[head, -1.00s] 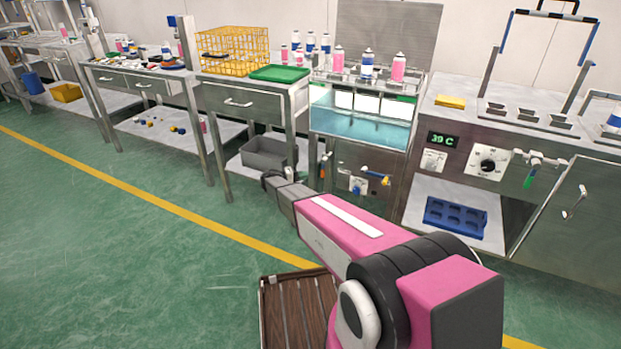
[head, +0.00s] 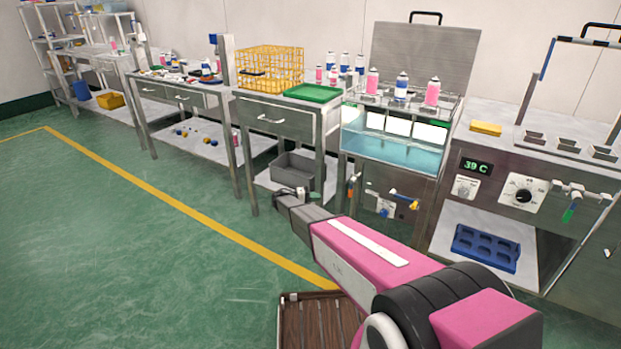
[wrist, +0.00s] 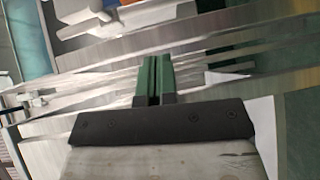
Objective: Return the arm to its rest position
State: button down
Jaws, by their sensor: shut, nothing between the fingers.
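My arm reaches forward in the head view, with a pink link (head: 370,257) and a grey wrist end held low in front of the benches. The far end of the arm is small there, so the fingers are not clear. In the wrist view my gripper (wrist: 156,62) has its two green fingers side by side, closed, with nothing held between them. Steel bench parts show behind the fingers, blurred and tilted.
The water bath (head: 392,150) has several cans on top. Left of it stands a drawer bench with a yellow basket (head: 270,68), a green tray (head: 313,93) and a grey bin (head: 297,172) below. A brown slatted platform (head: 318,318) lies below my arm. Green floor at left is clear.

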jog(key=s+d+r+g+y, duration=0.3)
jog(key=s+d+y, duration=0.2)
jog(key=s+d, duration=0.5)
jog(key=s+r+y, duration=0.3)
jog(key=s+y, duration=0.1)
jog(key=s, duration=0.4)
jog(key=s+a+r+y, duration=0.1)
jog(key=s+r+y, duration=0.2)
jog(key=s, duration=0.6)
jog(key=s+r+m+y, duration=0.1)
jog(key=s+r+y, duration=0.2)
jog(key=s+y, duration=0.2)
jog(key=s, duration=0.3)
jog(key=shift+s+a+t, duration=0.25)
jog(key=shift+s+t, duration=0.05)
jog(key=shift+s, duration=0.1)
